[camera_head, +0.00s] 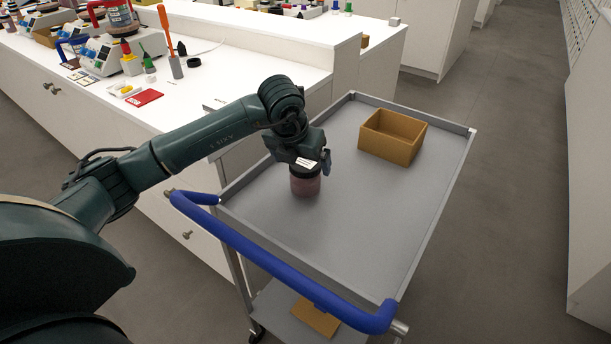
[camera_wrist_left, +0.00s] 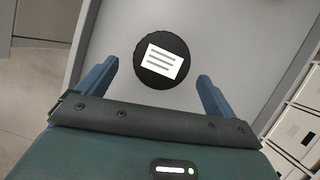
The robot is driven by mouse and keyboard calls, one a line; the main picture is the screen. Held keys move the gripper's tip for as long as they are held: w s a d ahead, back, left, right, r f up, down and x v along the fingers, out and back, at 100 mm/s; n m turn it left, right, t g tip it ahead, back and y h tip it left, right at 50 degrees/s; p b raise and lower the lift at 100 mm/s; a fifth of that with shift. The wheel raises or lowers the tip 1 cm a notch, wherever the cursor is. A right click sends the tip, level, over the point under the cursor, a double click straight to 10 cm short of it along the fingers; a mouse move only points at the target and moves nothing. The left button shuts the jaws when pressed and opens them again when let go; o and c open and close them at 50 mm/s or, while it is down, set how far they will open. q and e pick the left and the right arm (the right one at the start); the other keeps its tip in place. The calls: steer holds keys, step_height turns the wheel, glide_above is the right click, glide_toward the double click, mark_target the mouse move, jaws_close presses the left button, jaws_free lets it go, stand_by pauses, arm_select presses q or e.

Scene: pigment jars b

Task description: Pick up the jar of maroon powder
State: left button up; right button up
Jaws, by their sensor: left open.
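The jar of maroon powder (camera_head: 306,184) stands upright on the grey top of the cart, near its left side. It has a black lid, partly hidden by my gripper. In the left wrist view the black lid (camera_wrist_left: 162,60) with a white label shows from above, between and a little beyond the two blue fingers. My left gripper (camera_head: 322,167) is at the jar's lid height or just above it in the head view. The gripper (camera_wrist_left: 155,78) is open, with gaps on both sides of the lid. My right gripper is not in view.
A tan open box (camera_head: 393,136) stands toward the cart's far end. The cart (camera_head: 350,230) has raised rims and a blue handle (camera_head: 280,262) in front. A white counter (camera_head: 200,95) with jars and tools stands at left. Much of the cart top is clear.

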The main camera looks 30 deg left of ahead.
arm_select(q)
steer(key=x, duration=0.4)
steer(key=p+x, duration=0.1)
steer(key=x, duration=0.1)
steer(key=shift+w, duration=0.4)
steer(key=c, duration=1.1)
